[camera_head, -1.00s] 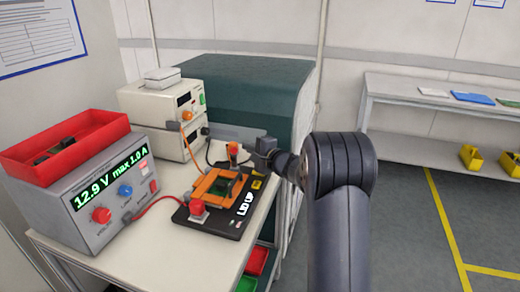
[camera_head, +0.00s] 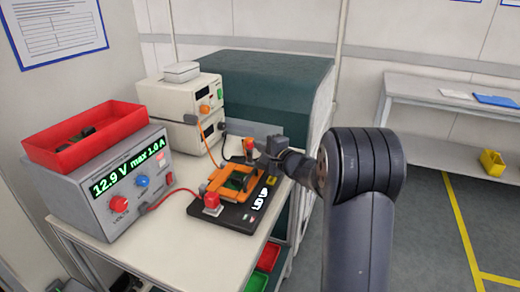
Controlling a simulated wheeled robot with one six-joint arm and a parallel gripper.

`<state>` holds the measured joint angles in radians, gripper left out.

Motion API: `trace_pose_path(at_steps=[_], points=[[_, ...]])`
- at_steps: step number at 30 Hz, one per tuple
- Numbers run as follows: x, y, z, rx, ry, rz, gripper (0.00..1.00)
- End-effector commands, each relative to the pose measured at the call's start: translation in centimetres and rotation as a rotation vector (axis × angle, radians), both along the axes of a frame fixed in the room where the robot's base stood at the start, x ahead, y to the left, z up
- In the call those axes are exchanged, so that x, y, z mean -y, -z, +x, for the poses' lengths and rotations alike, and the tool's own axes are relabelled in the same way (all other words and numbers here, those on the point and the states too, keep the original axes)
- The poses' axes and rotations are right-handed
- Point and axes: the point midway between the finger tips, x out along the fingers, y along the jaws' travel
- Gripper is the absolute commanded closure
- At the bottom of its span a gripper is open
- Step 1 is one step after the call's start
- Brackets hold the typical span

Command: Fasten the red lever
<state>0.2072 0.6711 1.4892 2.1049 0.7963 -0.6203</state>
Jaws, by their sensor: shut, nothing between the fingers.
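An upright orange-red piece, probably the red lever (camera_head: 249,146), stands at the fixture's back edge. A red button (camera_head: 211,200) sits at the front left corner. My gripper (camera_head: 262,165) is shut and empty, just right of the lever and above the back of the fixture. I cannot tell whether it touches the lever; its fingertips are small and partly merge with the dark background.
A power supply (camera_head: 85,205) showing 12.9 V stands left, with a red bin (camera_head: 118,138) on top. A dark green cabinet (camera_head: 275,90) is behind. Open floor lies right.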

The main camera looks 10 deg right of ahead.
Motion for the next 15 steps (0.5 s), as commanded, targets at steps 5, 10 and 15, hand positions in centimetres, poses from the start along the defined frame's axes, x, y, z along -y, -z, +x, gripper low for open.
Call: trace_pose_path(at_steps=[5,10,15], points=[[-0.07,0.22,-0.08,0.018,0.000,-0.012,1.00],[-0.10,0.18,-0.13,0.030,0.000,-0.021,1.00],[-0.14,0.21,-0.19,0.043,0.000,-0.029,1.00]])
